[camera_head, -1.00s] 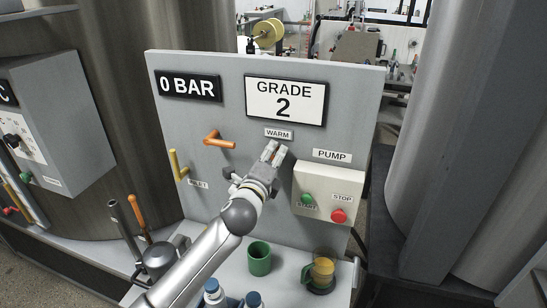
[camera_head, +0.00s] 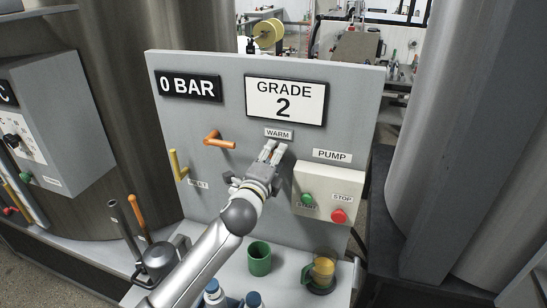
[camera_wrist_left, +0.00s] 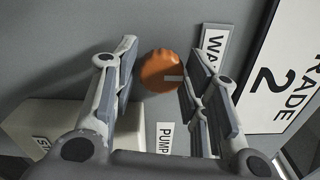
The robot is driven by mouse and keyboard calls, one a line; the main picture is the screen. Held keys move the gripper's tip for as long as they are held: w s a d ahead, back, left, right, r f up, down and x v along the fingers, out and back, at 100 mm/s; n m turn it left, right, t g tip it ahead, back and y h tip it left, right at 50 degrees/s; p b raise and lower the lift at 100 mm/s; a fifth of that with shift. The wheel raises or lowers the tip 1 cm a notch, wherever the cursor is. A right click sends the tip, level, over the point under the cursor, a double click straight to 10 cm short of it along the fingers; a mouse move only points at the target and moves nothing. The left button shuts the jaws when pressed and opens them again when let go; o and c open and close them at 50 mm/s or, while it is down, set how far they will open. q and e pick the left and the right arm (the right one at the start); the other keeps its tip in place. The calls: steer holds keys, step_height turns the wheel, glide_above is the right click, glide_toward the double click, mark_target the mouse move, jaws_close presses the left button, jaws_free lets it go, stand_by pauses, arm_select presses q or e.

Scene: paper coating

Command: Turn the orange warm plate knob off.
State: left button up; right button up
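The orange warm plate knob (camera_wrist_left: 162,72) is round with a pale marker line and sits on the grey panel next to the WARM label (camera_wrist_left: 213,52). In the left wrist view it lies between and beyond the two fingers of my left gripper (camera_wrist_left: 158,85), which is open with a gap on both sides. In the head view my left gripper (camera_head: 272,152) points at the panel just below the WARM label (camera_head: 278,134), and it hides the knob there. My right gripper is not in view.
An orange lever (camera_head: 219,140) and a yellow lever (camera_head: 176,166) are on the panel to the left. The pump box (camera_head: 326,180) with a green START and a red STOP button (camera_head: 338,216) is close on the right. A green cup (camera_head: 259,260) stands below.

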arm_select(q)
steer(key=shift+o, duration=0.9)
steer(key=v, duration=1.2)
